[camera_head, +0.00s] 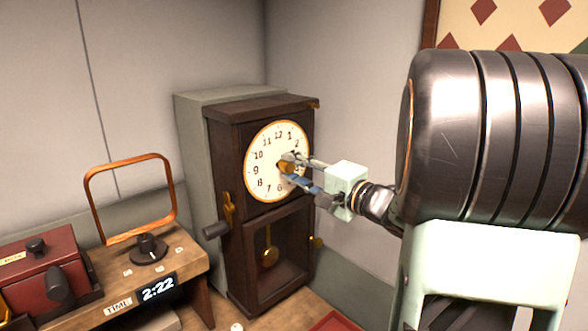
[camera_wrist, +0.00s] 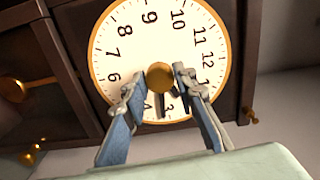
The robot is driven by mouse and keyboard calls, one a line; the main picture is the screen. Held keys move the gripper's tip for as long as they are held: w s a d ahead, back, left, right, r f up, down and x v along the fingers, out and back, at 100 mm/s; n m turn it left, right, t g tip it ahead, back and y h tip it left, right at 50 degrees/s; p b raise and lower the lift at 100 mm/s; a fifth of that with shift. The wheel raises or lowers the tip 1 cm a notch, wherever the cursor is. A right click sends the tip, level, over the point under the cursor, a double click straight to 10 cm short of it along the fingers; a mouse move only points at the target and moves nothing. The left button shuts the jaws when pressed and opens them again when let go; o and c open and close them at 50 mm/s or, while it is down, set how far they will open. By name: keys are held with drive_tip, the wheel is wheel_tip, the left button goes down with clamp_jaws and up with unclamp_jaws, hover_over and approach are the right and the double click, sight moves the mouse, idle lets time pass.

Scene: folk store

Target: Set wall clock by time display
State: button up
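The wall clock (camera_head: 263,186) is a dark wooden case with a round cream dial, a gold rim and black numerals. Its dial (camera_wrist: 124,40) appears turned in the wrist view, with 9 at the top and 12 at the right. A gold knob (camera_wrist: 160,77) sits at the dial's centre. My gripper (camera_head: 289,166) is at the dial, its fingers (camera_wrist: 157,78) apart on either side of the knob; contact is unclear. A dark hand (camera_wrist: 160,104) points towards 3 or 4. Any other hand is hidden by the fingers. The time display (camera_head: 158,288) reads 2:22.
A red box (camera_head: 38,279) is at the far left. Walls stand close behind.

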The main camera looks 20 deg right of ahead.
drive_tip(key=o, duration=0.4)
drive_tip(key=v, duration=0.8)
idle(0.6)
drive_tip(key=shift+c, duration=0.3)
